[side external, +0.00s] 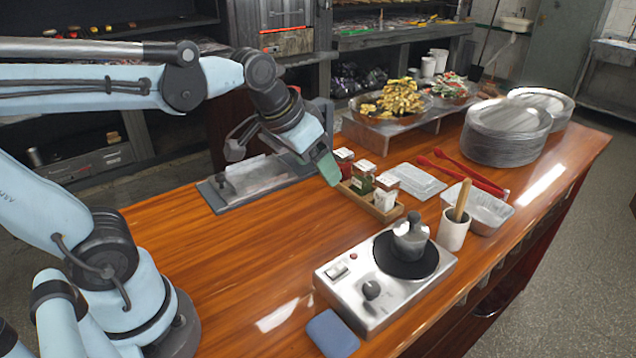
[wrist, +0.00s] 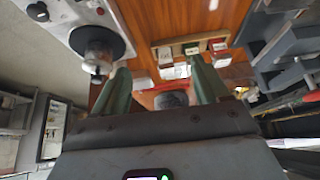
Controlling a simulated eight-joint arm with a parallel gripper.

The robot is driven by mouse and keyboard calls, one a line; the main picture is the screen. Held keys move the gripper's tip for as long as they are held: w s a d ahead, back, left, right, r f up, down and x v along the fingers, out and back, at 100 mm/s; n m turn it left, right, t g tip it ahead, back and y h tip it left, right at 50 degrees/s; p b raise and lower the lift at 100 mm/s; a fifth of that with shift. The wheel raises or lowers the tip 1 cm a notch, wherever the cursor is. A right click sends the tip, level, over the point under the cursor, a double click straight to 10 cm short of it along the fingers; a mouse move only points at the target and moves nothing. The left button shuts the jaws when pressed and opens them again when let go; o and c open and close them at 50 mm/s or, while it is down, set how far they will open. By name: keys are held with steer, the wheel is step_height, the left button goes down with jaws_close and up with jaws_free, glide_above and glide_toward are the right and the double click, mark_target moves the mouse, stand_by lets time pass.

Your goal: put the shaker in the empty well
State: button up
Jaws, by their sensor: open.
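A wooden caddy (side external: 386,215) holds a row of small jars with pale lids: a red one (side external: 343,160), a green one (side external: 362,178) and a whitish one (side external: 385,197). These look like shakers; I cannot tell which is the task's shaker. The caddy's rim (wrist: 160,45) also shows in the wrist view. An empty well is not clearly visible. A grey metal vessel with a knob (side external: 410,240) stands on the dark hotplate. My gripper (side external: 330,172) is open, its green fingers pointing down close to the caddy's left end. In the wrist view the fingers (wrist: 158,70) are spread, apparently with nothing gripped.
The hotplate (side external: 345,298) stands in front of the caddy, with a blue pad (side external: 332,333) beside it. A white cup with a wooden handle (side external: 454,230), foil tray (side external: 490,212), red tongs (side external: 468,172) and plate stack (side external: 505,140) lie right.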

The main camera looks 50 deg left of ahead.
steer(key=shift+t, duration=0.7)
steer(key=s+f, duration=0.2)
steer(key=s+d+f, duration=0.1)
steer(key=s+f, duration=0.1)
steer(key=shift+s, duration=0.1)
steer(key=shift+r, duration=0.1)
steer(key=shift+c, duration=0.3)
